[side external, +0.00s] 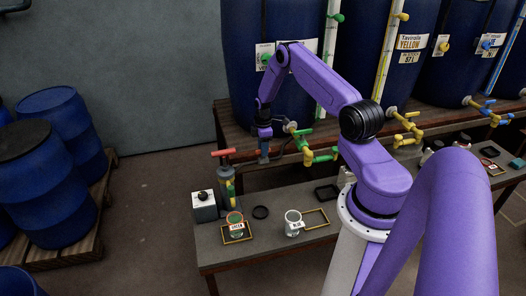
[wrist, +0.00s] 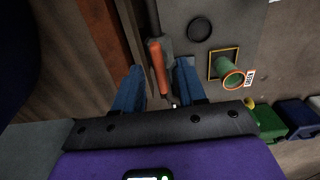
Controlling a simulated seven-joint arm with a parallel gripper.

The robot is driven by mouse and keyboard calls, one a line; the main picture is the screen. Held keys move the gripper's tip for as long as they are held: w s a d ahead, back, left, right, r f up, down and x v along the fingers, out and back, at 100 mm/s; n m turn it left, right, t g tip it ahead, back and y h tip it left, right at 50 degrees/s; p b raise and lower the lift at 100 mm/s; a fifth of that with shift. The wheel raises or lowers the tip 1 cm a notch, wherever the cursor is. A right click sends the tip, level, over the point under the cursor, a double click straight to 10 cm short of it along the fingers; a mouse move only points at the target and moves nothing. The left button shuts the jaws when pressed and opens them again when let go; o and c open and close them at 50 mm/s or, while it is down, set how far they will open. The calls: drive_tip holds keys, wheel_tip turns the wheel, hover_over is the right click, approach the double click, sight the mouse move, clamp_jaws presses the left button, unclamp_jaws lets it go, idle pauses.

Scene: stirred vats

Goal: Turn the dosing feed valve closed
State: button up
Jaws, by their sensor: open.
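The likely dosing feed valve is a red-handled valve (side external: 223,152) on top of a small dosing column (side external: 228,185) at the left end of the bench. In the wrist view an orange-red lever handle (wrist: 158,66) lies lengthwise between my fingers. My gripper (side external: 264,152) points down just right of the column in the side view. In the wrist view my gripper (wrist: 160,72) has its two blue fingers spread, one on each side of the handle, with a gap showing. Contact with the handle cannot be told.
A cup labelled green (side external: 236,222) and a jar labelled blue (side external: 293,222) stand on the bench (side external: 270,255). A grey box with a dark knob (side external: 204,206) is beside the column. Blue vats with green taps (side external: 318,156) and yellow taps (side external: 407,128) stand behind.

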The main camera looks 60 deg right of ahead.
drive_tip(key=shift+f, duration=1.1)
clamp_jaws()
